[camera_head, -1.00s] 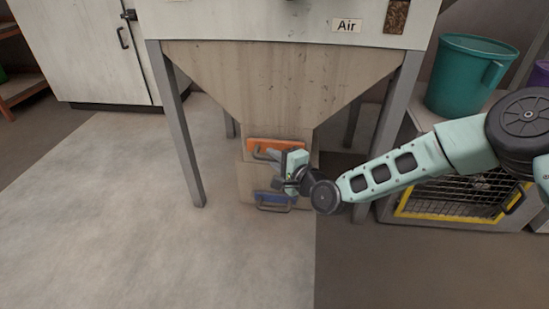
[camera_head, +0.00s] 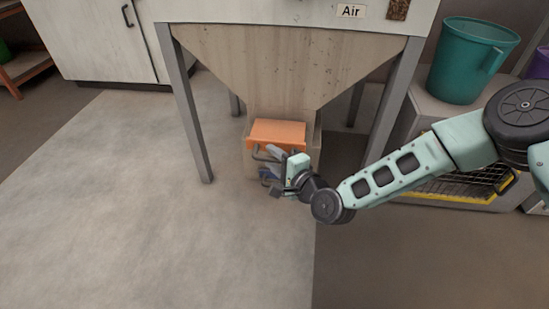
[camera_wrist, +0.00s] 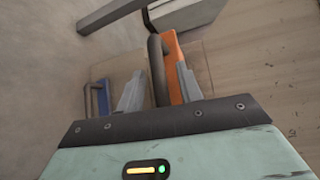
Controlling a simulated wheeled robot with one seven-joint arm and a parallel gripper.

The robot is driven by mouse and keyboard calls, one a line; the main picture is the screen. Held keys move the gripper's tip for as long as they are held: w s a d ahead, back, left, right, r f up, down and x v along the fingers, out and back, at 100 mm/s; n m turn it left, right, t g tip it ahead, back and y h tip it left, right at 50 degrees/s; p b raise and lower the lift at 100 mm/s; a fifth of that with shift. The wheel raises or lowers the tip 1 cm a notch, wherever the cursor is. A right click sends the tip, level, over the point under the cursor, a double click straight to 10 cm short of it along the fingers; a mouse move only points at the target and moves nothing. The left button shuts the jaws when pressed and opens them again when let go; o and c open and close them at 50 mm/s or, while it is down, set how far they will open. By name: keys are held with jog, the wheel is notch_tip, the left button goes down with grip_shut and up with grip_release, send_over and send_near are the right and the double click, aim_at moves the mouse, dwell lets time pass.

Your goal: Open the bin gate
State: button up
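The bin gate (camera_head: 276,132) is an orange slab low on the beige hopper's outlet. It stands out from the outlet with its top face showing in the head view. In the wrist view its orange front (camera_wrist: 175,85) carries a dark grey bar handle (camera_wrist: 156,62). My gripper (camera_head: 275,170) is in front of the gate at its handle.
The hopper (camera_head: 285,60) stands on grey metal legs (camera_head: 190,110) either side of the outlet. A grey unit with a yellow-edged mesh front (camera_head: 455,187) and a teal bucket (camera_head: 470,60) are at the right. The floor (camera_head: 130,200) in front and left is clear.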

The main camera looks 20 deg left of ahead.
jog(key=shift+d, duration=0.1)
jog(key=p+v, duration=0.7)
jog(key=v, duration=1)
jog(key=shift+s+d, duration=0.1)
